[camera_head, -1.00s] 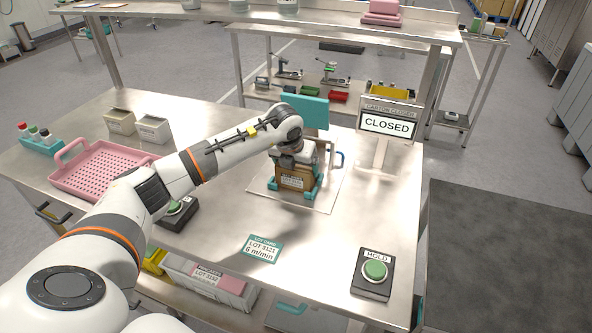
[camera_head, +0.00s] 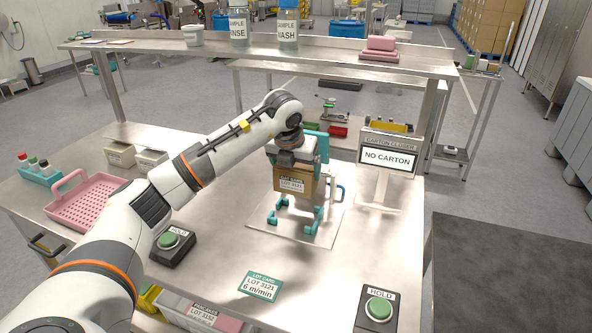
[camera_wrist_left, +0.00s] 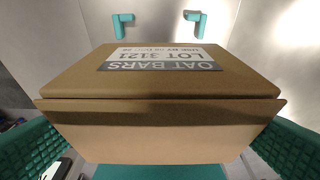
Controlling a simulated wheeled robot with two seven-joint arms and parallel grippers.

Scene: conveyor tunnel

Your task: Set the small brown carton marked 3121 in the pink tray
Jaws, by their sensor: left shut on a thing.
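The small brown carton (camera_head: 290,180) has a label reading LOT 3121 and is held in the air above the teal holder (camera_head: 296,217) of the carton closer. My left gripper (camera_head: 293,160) is shut on it from above. In the left wrist view the carton (camera_wrist_left: 160,125) fills the middle between the two teal finger pads, with its OAT BARS LOT 3121 label visible. The pink tray (camera_head: 62,213) with a handle and holed floor lies at the left of the table, apart from the carton. It looks empty. My right gripper is out of view.
The carton closer's sign (camera_head: 387,157) reads NO CARTON. Two green HOLD buttons (camera_head: 168,240) (camera_head: 379,307) and a lot card (camera_head: 260,286) sit near the front. Small beige boxes (camera_head: 120,154) and a bottle rack (camera_head: 40,172) stand near the tray.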

